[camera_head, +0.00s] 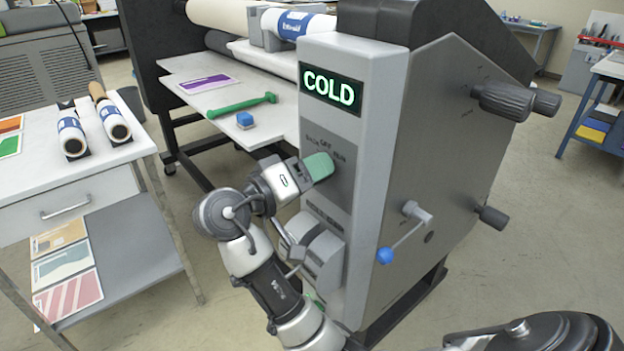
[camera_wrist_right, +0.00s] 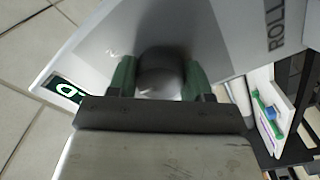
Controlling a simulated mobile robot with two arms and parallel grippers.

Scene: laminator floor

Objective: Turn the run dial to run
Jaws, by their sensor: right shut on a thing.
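The run dial is a dark round knob, seen in the right wrist view (camera_wrist_right: 158,72) between two green finger pads. In the head view, my right gripper (camera_head: 321,166) covers it on the laminator's front panel. My right gripper (camera_wrist_right: 158,82) is shut on the dial, one pad on each side. Small lettering sits above the dial, partly hidden by the gripper and hard to read. The display (camera_head: 331,90) above reads COLD in green. Which way the dial points cannot be told. My left gripper is not in view.
A lever with a blue knob (camera_head: 385,256) sticks out on the machine's right side, with dark handles (camera_head: 503,101) higher up. A cart (camera_head: 95,185) with rolls stands left.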

